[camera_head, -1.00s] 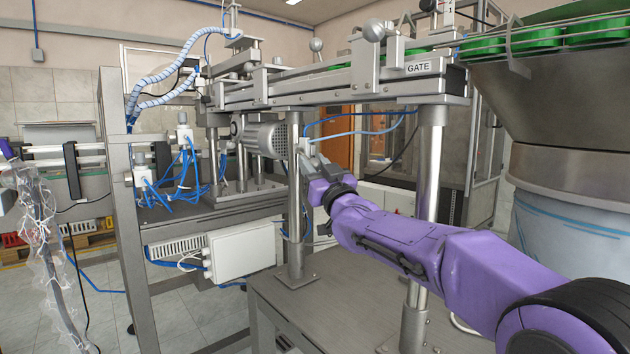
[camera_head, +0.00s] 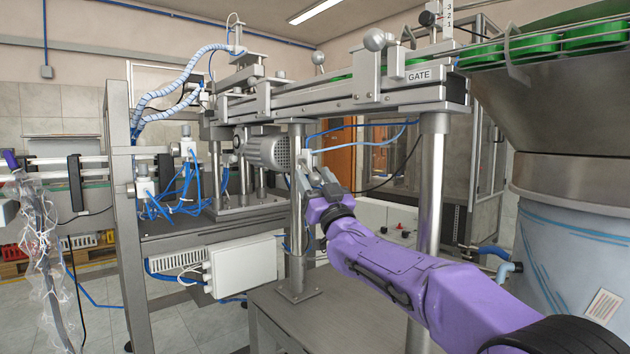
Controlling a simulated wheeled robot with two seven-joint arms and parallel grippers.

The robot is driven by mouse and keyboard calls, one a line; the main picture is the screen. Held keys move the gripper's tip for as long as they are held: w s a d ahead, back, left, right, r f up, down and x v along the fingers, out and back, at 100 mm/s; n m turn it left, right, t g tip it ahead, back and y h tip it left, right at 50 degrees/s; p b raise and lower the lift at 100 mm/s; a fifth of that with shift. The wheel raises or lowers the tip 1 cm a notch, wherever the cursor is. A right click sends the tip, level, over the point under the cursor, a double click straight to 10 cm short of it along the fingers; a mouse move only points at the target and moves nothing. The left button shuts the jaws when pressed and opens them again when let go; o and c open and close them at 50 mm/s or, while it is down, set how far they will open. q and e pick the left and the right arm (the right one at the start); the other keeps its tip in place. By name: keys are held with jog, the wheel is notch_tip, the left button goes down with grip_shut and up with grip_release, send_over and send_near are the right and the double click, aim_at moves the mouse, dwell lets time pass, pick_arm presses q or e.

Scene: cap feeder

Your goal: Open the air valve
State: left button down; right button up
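My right gripper (camera_head: 313,178) is at the end of the purple arm, beside the upright metal post (camera_head: 298,220) under the conveyor beam. Its grey fingers are small and partly overlap the post and fittings, so their gap is unclear. Blue air tubes (camera_head: 365,143) run to a small pale fitting close to the fingertips. I cannot tell whether this fitting is the air valve, or whether the fingers touch it. A blue valve-like fitting (camera_head: 494,252) shows at right behind my arm, apart from the gripper. My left gripper is not in view.
The motor (camera_head: 267,150) hangs left of the gripper under the beam labelled GATE (camera_head: 418,76). A second post (camera_head: 432,180) stands to the right, behind my arm. A white box (camera_head: 245,265) is low on the left frame. The metal table top (camera_head: 320,320) below is bare.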

jog(key=shift+s+d+f, duration=0.1)
jog(key=shift+s+f, duration=0.25)
jog(key=b+v, duration=0.2)
jog(key=v, duration=0.7)
jog(key=shift+s+d, duration=0.15)
jog(key=shift+s, duration=0.15)
